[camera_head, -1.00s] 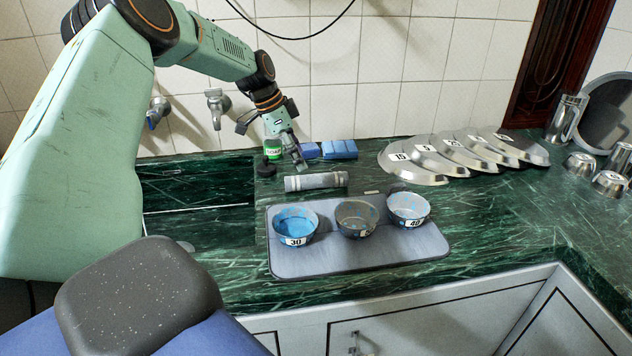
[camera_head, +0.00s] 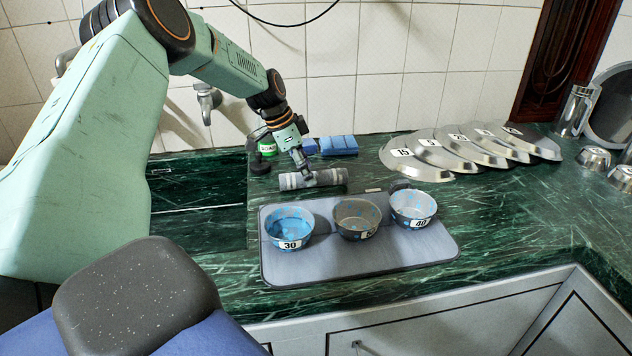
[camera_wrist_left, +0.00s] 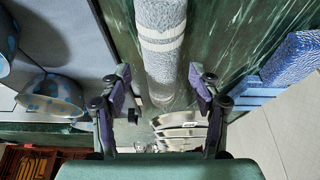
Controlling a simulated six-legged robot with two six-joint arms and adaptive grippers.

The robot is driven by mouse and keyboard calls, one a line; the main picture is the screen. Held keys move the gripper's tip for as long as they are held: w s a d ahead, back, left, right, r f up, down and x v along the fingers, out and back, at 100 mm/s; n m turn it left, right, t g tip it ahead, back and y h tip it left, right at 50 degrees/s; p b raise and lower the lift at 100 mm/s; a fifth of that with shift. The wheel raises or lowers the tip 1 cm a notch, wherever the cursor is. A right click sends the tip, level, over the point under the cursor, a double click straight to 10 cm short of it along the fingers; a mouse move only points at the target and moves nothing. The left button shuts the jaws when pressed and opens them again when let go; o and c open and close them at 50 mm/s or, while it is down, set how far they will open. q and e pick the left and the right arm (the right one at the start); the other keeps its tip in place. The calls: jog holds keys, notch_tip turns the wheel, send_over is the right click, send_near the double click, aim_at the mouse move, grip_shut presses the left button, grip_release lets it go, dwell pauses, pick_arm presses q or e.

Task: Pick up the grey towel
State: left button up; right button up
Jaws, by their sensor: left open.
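The grey towel (camera_head: 322,178) is rolled up with pale stripes and lies on the green counter behind the mat. My left gripper (camera_head: 305,175) is over the towel's left part in the head view, pointing down and hiding some of it. In the left wrist view the towel (camera_wrist_left: 160,40) runs from the top edge down between the two open fingers (camera_wrist_left: 160,82), with a gap on each side. I cannot tell how far down the fingers reach around it. My right gripper is not in view.
A grey mat (camera_head: 385,258) in front holds three bowls, the middle one (camera_head: 356,218) dark. Several metal plates (camera_head: 440,153) lie at the right. The sink (camera_head: 197,190) is at the left.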

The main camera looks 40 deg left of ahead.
pick_arm(q)
jog(key=shift+w+f, duration=0.1)
jog(key=shift+f, duration=0.75)
jog(key=shift+a+f, duration=0.1)
jog(key=shift+f, duration=0.2)
jog(key=shift+d+r, duration=0.1)
jog(key=shift+d, duration=0.1)
jog(key=shift+w, duration=0.15)
jog(key=shift+c, duration=0.6)
jog(key=shift+a, duration=0.15)
jog(key=c, duration=1.1)
jog(key=shift+c, duration=0.3)
